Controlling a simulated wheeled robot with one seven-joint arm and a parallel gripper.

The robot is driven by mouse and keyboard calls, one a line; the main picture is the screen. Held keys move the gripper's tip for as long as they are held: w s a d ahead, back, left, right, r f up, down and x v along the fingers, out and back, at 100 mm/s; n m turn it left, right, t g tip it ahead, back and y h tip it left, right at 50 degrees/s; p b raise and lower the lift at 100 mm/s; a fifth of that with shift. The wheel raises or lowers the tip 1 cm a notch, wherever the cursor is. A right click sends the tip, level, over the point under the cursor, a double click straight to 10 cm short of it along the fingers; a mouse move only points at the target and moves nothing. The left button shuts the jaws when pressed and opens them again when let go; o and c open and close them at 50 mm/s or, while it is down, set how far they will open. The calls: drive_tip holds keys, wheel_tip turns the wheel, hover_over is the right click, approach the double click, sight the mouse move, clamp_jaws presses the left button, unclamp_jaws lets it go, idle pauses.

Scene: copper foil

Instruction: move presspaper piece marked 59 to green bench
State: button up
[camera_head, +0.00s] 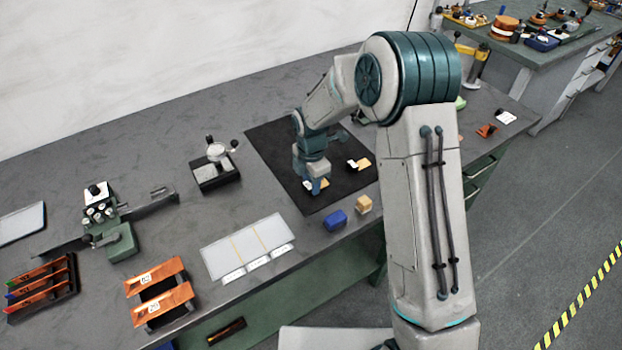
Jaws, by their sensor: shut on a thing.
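My gripper (316,189) points down over the black mat (276,142) on the near bench. It is shut on a small tan piece (323,183) with a pale label, at or just above the mat; the fingers partly cover it. A second tan piece (359,164) with a white label lies on the mat to the right. Both labels are too small to read, so I cannot tell which piece is marked 59. A bench with a grey-green top (545,56) stands at the far right, with many small items on it.
A blue block (335,220) and a tan block (363,205) sit near the front edge. A white sectioned board (245,247), copper-coloured labelled pieces (160,291), a dial gauge stand (215,166) and a green-based device (119,241) stand left. Floor shows between the benches.

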drive_tip(key=shift+f, duration=0.2)
drive_tip(key=o, duration=1)
drive_tip(key=shift+r, duration=0.15)
wheel_tip(320, 180, up, 12)
drive_tip(key=b, duration=0.1)
drive_tip(key=s+d+r+m, duration=0.5)
drive_tip(key=d, duration=0.1)
drive_tip(key=s+d+r+m+t, duration=0.1)
drive_tip(key=s+d+m, duration=0.4)
drive_tip(key=s+m, duration=0.5)
drive_tip(key=s+d+r+m+t, duration=0.2)
drive_tip(key=s+d+m, duration=0.4)
drive_tip(key=s+m, duration=0.3)
drive_tip(key=shift+s+m, duration=0.4)
drive_tip(key=shift+s, duration=0.3)
